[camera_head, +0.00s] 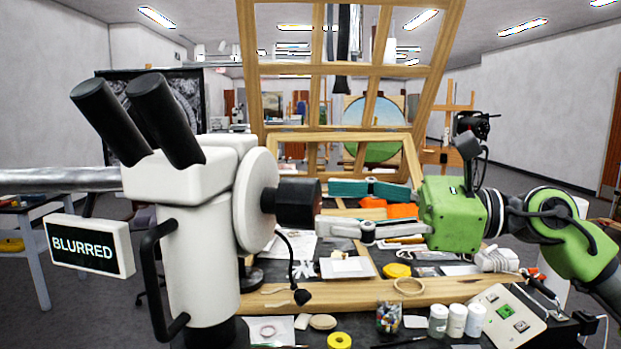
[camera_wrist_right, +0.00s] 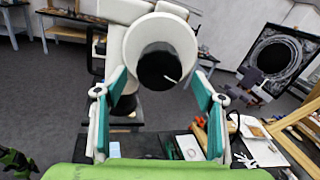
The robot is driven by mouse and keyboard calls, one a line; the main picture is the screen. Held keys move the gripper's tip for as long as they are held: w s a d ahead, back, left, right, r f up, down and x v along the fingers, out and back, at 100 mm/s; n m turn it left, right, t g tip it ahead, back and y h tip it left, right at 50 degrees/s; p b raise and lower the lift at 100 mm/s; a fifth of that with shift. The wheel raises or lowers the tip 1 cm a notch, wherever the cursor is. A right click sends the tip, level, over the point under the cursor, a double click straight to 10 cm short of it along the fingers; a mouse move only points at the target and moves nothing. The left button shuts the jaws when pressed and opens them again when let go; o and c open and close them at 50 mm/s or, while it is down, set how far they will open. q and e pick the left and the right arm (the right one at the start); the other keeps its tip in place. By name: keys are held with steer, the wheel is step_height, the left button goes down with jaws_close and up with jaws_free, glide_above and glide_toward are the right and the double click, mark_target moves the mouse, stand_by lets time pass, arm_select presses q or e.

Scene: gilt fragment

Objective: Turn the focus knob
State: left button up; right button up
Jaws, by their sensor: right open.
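A white microscope (camera_head: 200,235) with black eyepieces stands at the left in the head view. Its black focus knob (camera_head: 297,203) sticks out to the right from a white round housing (camera_head: 257,200). A small display (camera_head: 90,246) on the microscope's left reads BLURRED. My right gripper (camera_head: 324,207) is open, its teal-padded fingers pointing left at the knob, tips around the level of its end face. In the right wrist view the knob (camera_wrist_right: 158,70), with a white mark on its face, lies between the two fingers, with gaps on both sides. My left gripper is not in view.
A wooden frame (camera_head: 355,136) stands upright behind the bench. Below the right gripper are a white tray (camera_head: 347,267), a yellow roll (camera_head: 397,271), a jar of coloured bits (camera_head: 388,317) and white bottles (camera_head: 457,320). A black gooseneck (camera_head: 301,296) bends down beside the microscope.

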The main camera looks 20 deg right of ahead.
mark_target(318, 204)
steer(key=p+x, duration=0.1)
steer(key=x, duration=0.2)
steer(key=shift+w+a+r+p, duration=0.1)
steer(key=shift+a+r+p, duration=0.05)
steer(key=shift+a+p, duration=0.15)
steer(key=shift+w+a, duration=0.25)
steer(key=shift+a, duration=0.05)
steer(key=c, duration=1.1)
